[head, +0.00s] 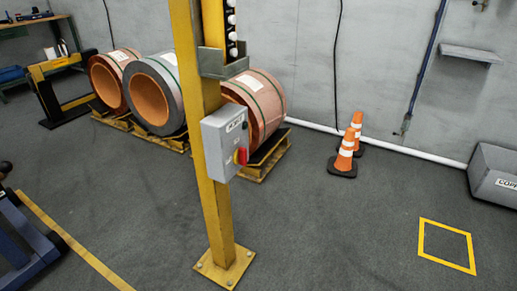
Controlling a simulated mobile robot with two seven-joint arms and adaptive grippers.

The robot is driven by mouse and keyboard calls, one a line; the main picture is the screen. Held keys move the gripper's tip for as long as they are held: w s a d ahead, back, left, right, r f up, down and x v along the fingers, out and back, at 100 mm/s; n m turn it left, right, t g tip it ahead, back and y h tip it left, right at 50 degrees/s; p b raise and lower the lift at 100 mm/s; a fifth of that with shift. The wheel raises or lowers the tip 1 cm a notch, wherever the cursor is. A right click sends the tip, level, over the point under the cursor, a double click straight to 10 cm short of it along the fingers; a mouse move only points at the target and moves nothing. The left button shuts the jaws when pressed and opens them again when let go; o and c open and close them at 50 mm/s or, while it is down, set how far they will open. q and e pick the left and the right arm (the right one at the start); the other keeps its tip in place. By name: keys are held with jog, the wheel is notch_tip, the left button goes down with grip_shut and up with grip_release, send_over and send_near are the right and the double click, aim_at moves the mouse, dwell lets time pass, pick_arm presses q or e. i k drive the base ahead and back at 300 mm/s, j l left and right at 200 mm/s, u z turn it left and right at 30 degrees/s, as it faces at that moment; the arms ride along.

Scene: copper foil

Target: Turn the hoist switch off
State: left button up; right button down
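The hoist switch is a red handle on a yellow backing (241,156), on the right side face of a grey switch box (222,140). The box is fixed to a yellow steel post (207,210) in the middle of the head view. The box has a small label on its upper front. The handle looks roughly upright; its exact setting is too small to read. Neither of my grippers shows in the head view.
The post's bolted base plate (225,265) stands on dark floor. Copper coils (155,95) on yellow pallets (262,160) are behind. Orange cones (345,155) stand at the back wall, a grey bin (493,175) at the right. The floor right of the post is clear.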

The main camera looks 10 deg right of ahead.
aim_at(242, 156)
jog(key=i+l+u, duration=0.1)
jog(key=l, duration=0.45)
jog(key=i+l+u, duration=0.15)
jog(key=l, duration=0.4)
jog(key=i+l+u, duration=0.1)
jog(key=l, duration=0.45)
jog(key=i+l+u, duration=0.1)
jog(key=l, duration=0.5)
jog(key=i+j, duration=0.05)
